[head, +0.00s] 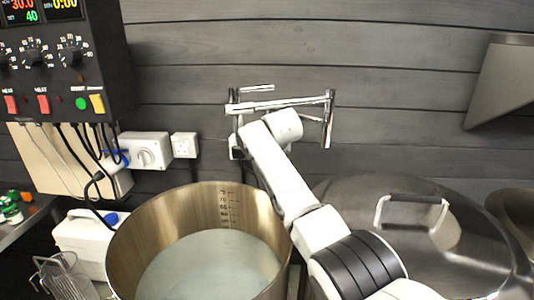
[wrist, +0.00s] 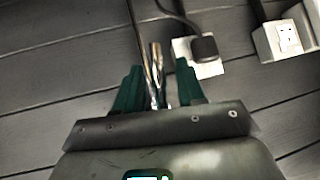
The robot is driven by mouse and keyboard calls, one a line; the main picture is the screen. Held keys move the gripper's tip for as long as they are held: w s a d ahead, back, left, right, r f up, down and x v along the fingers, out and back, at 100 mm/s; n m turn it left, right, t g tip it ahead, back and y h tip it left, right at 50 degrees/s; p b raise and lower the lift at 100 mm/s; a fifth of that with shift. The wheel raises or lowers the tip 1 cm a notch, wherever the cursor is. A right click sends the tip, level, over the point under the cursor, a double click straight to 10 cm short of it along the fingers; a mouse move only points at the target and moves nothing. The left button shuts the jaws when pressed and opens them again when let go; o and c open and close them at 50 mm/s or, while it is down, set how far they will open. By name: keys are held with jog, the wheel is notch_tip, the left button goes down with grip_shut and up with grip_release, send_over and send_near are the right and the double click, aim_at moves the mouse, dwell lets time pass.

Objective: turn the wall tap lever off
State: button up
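The chrome wall tap (head: 290,103) is on the grey plank wall above the pots in the head view. It has a long bar, a short bar above it (head: 257,88) and a pipe hanging down at its right end. I cannot tell for sure which part is the lever. My arm reaches up to the tap's left part and hides my gripper in the head view. In the wrist view my gripper (wrist: 159,72) has its green fingers apart. Thin chrome parts (wrist: 157,68) show between them, nearer the left finger, with a gap to the right finger. Contact is unclear.
An open steel pot (head: 125,240) holding pale liquid stands below left of the tap. A lidded pot (head: 355,195) stands on the right. A control box (head: 110,60) with hanging cables and a white socket (head: 185,145) are on the wall at left. A metal hood (head: 505,80) juts out at right.

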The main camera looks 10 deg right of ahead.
jog(key=b+v, duration=0.2)
jog(key=v, duration=0.8)
jog(key=shift+s+r, duration=0.25)
jog(key=shift+s, duration=0.05)
